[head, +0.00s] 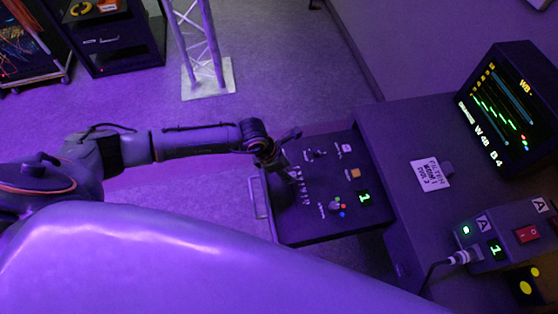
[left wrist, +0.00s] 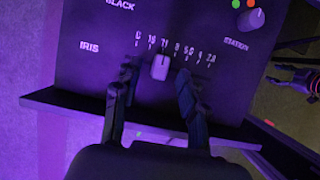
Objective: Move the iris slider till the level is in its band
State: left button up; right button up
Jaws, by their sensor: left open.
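The iris slider (left wrist: 160,67) shows in the left wrist view as a small pale grey knob on a dark panel, beside the printed word IRIS and under a row of scale marks. My left gripper (left wrist: 156,82) is open, with one finger on each side of the knob and a visible gap to each. In the head view my left gripper (head: 279,157) is over the left part of the control panel (head: 300,228) and partly hides the slider area. The monitor (head: 510,105) at the right shows green traces and figures; I cannot make out a level band.
The panel also has a station knob (left wrist: 250,20) and coloured buttons. A green digit display (head: 364,197) reads 1. A handle (head: 260,198) sticks out from the panel's left side. A box with a red switch (head: 527,234) and a plugged cable stands at the right.

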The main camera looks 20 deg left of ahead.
pick_arm(q)
jog(key=v, duration=0.9)
jog(key=shift+a+r, duration=0.2)
jog(key=shift+r, duration=0.1)
jog(key=shift+s+d, duration=0.1)
jog(key=shift+s, duration=0.1)
